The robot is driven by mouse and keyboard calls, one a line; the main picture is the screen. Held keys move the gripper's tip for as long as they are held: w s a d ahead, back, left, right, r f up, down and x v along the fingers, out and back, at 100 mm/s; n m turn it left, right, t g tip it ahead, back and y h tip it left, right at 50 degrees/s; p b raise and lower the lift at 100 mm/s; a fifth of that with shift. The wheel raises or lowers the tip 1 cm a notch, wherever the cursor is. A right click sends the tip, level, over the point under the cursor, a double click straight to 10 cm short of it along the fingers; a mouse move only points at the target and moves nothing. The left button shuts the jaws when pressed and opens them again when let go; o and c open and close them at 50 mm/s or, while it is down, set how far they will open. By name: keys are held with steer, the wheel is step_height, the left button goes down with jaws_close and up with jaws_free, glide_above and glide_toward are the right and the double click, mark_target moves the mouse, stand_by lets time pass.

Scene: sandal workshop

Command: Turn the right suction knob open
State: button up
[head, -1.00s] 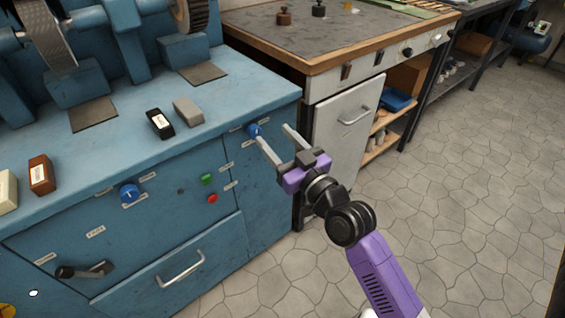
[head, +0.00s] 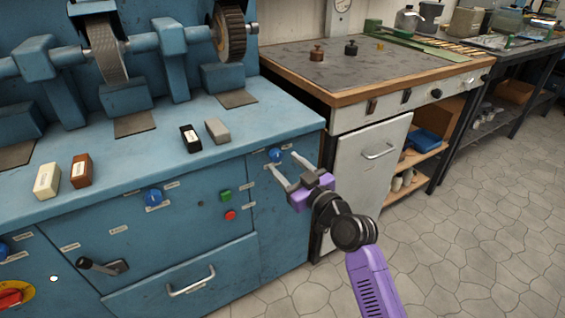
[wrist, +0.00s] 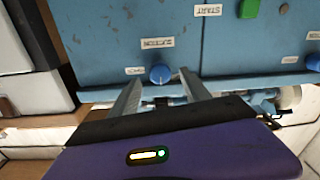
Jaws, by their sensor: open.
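The right suction knob (head: 275,155) is a small round blue knob on the front panel of the blue grinding bench, near its right corner. In the wrist view the blue knob (wrist: 160,73) sits beside a label reading SUCTION, upside down. My gripper (head: 282,161) is open, its two pale fingers pointing at the panel. In the wrist view my gripper (wrist: 159,78) has a fingertip on either side of the knob. Whether the fingers touch it, I cannot tell.
Another blue knob (head: 153,197) is further left on the panel. A green button (head: 226,196) and a red button (head: 230,215) lie between the knobs. A black lever (head: 103,266) and a drawer handle (head: 191,281) stick out below. A white cabinet (head: 365,165) stands to the right.

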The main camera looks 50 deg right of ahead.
mark_target(275, 155)
steer(key=shift+x, duration=1.15)
jaws_close()
